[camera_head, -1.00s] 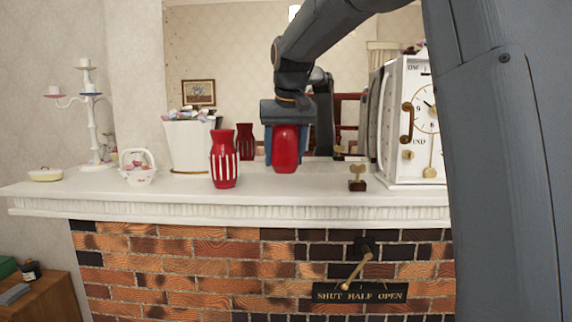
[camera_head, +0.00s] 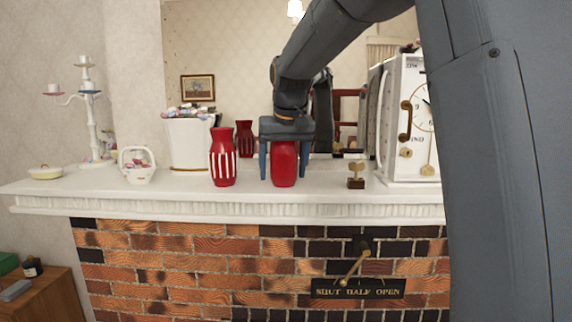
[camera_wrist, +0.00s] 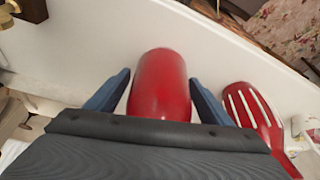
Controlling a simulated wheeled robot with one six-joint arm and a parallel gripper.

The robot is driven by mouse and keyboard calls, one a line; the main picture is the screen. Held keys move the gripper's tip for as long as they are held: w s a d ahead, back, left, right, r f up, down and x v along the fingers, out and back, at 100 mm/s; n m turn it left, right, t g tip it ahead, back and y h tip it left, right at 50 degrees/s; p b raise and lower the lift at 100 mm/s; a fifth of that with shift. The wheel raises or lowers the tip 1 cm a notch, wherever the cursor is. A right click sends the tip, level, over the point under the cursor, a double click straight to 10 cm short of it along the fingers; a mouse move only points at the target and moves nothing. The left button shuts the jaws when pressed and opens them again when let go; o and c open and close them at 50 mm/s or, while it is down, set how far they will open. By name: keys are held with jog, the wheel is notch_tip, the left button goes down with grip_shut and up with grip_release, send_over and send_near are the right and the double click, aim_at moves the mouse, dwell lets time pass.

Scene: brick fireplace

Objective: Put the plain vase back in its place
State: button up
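The plain red vase (camera_head: 284,164) stands on the white mantelpiece (camera_head: 120,196), to the right of a red vase with white stripes (camera_head: 222,160). My gripper (camera_head: 284,178) is open above and around the plain vase, one blue finger on each side with a gap to it. In the wrist view the plain vase (camera_wrist: 160,85) shows between the spread fingers, its lower part hidden by my gripper body. The striped vase (camera_wrist: 252,115) lies to the right there, outside the fingers.
A white planter (camera_head: 190,145), a small basket (camera_head: 137,166) and a candelabrum (camera_head: 92,115) stand to the left. A small brass key piece (camera_head: 356,175) and a white clock (camera_head: 405,125) stand to the right. A mirror is behind. The mantel's front edge is close.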

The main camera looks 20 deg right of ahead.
aim_at(287, 153)
jog(key=shift+r, duration=0.1)
jog(key=shift+s+r, duration=0.1)
jog(key=shift+r, duration=0.25)
jog(key=b+v, duration=0.2)
jog(key=v, duration=0.9)
jog(key=shift+r, duration=0.2)
